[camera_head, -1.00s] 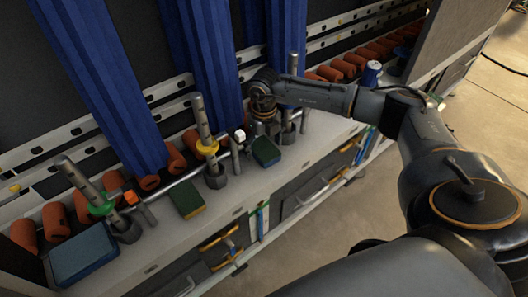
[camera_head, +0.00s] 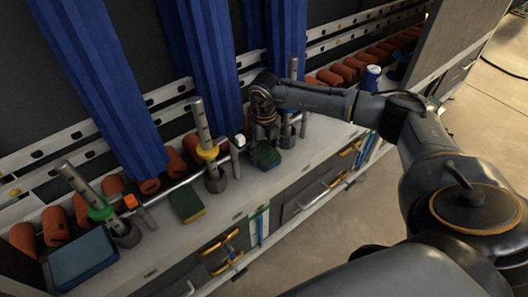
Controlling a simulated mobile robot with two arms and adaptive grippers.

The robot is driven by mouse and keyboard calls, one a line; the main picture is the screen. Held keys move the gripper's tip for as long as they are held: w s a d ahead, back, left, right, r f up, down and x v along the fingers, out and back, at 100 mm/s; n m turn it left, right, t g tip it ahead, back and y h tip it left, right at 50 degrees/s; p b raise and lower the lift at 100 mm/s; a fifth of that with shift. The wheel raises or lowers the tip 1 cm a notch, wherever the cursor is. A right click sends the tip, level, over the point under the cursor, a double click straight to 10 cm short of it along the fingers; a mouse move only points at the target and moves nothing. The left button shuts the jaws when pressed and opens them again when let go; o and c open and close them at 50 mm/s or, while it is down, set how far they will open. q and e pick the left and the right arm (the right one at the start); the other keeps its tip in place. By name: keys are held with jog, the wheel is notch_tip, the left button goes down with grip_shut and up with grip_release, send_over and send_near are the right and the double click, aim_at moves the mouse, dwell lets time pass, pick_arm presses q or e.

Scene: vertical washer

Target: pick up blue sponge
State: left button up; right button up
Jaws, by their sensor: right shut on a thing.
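A small dark blue sponge (camera_head: 267,156) with a greenish lower edge is at the washer's pale ledge, below my right wrist. My right gripper (camera_head: 266,138) points down from the end of my right arm and is shut on this sponge. The fingers are small, dark and partly hidden, so their exact contact is hard to see. A larger blue sponge (camera_head: 82,260) lies at the left end of the ledge, away from the gripper. My left gripper is out of view.
A green sponge with a yellow edge (camera_head: 187,203) lies mid-ledge. Grey upright nozzles, one with a yellow ring (camera_head: 207,152), stand behind it. Blue hanging strips (camera_head: 215,70) and orange rollers (camera_head: 55,226) are at the back.

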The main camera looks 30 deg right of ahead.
jog(key=shift+r, duration=0.5)
jog(key=s+r, duration=0.1)
jog(key=r, duration=0.1)
jog(key=s+d+r, duration=0.1)
jog(key=r, duration=0.1)
jog(key=s+d+r+p, duration=0.1)
jog(key=r, duration=0.1)
jog(key=shift+s+r, duration=0.35)
jog(key=shift+r, duration=0.05)
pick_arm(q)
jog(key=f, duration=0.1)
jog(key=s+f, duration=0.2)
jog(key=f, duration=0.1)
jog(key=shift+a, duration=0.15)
pick_arm(e)
jog(key=s+d+r, duration=0.4)
jog(key=s, duration=0.5)
jog(key=shift+r, duration=0.4)
